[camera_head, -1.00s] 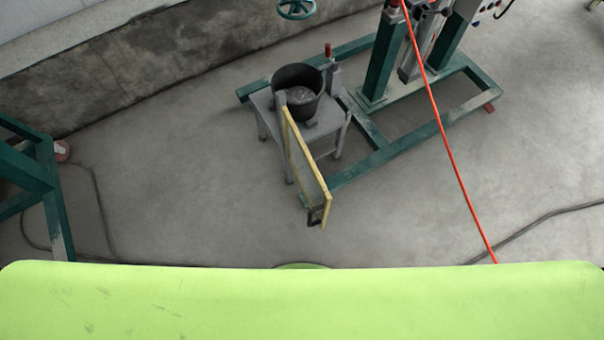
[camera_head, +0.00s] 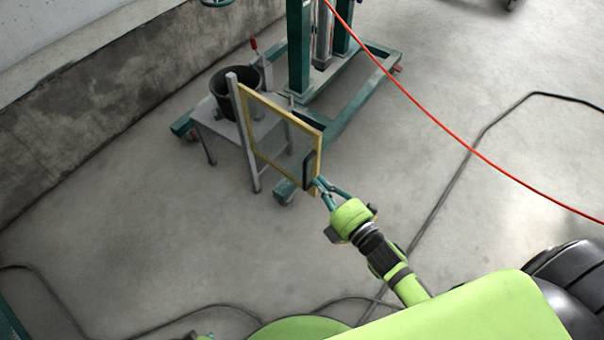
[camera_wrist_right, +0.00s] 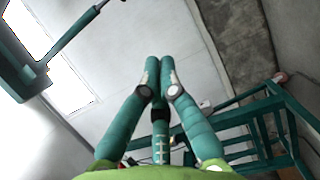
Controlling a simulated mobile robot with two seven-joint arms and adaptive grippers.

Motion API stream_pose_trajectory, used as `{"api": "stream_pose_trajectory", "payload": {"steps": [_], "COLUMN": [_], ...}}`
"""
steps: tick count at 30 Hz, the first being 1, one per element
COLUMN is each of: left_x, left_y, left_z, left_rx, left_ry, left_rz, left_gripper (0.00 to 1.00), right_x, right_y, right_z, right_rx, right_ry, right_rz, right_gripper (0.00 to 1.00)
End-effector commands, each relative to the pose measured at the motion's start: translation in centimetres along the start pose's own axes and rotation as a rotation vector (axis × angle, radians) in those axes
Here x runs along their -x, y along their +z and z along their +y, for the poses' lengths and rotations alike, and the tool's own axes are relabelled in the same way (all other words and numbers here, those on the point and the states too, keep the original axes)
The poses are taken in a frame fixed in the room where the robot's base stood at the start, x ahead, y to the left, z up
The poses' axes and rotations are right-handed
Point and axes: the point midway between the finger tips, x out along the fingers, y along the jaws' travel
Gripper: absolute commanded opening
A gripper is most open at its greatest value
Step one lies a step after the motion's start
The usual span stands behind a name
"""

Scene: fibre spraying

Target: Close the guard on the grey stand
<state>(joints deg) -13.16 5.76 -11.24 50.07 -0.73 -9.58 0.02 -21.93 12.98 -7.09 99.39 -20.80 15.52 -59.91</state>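The guard (camera_head: 281,108) is a yellow-framed see-through panel. It is hung on an upright post (camera_head: 234,95) of the grey stand (camera_head: 213,124). It stands open, swung out from the stand toward the lower right, with a black handle (camera_head: 309,168) on its free edge. My right gripper (camera_head: 322,185) is at that free edge, just below and right of the handle. I cannot tell in the head view whether it touches. In the right wrist view its fingers (camera_wrist_right: 160,62) are together at the tips with nothing seen between them. My left gripper is not in view.
A black pot (camera_head: 233,92) stands on the stand. A green steel frame (camera_head: 345,115) is behind it. An orange hose (camera_head: 440,122) hangs across the right, and dark cables (camera_head: 465,155) lie on the floor. A low concrete wall (camera_head: 100,120) runs along the left.

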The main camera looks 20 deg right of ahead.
Motion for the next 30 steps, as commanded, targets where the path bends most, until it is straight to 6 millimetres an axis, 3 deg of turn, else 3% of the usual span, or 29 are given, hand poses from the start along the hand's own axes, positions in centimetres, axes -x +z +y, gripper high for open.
{"api": "stream_pose_trajectory", "payload": {"steps": [7,18,24,30], "left_x": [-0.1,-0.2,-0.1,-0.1], "left_y": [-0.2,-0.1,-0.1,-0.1], "left_z": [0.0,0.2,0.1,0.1], "left_rx": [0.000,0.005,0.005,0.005], "left_ry": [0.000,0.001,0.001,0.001], "left_rz": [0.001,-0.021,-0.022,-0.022], "left_gripper": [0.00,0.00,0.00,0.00], "right_x": [-2.6,-10.4,-10.8,-11.1], "right_y": [-0.1,-0.1,2.8,3.8], "right_z": [0.7,0.6,0.6,0.6], "right_rx": [0.018,0.015,0.017,0.014], "right_ry": [0.016,0.014,0.011,0.011], "right_rz": [0.005,0.003,0.004,0.003], "right_gripper": [0.00,0.00,0.00,0.00]}}
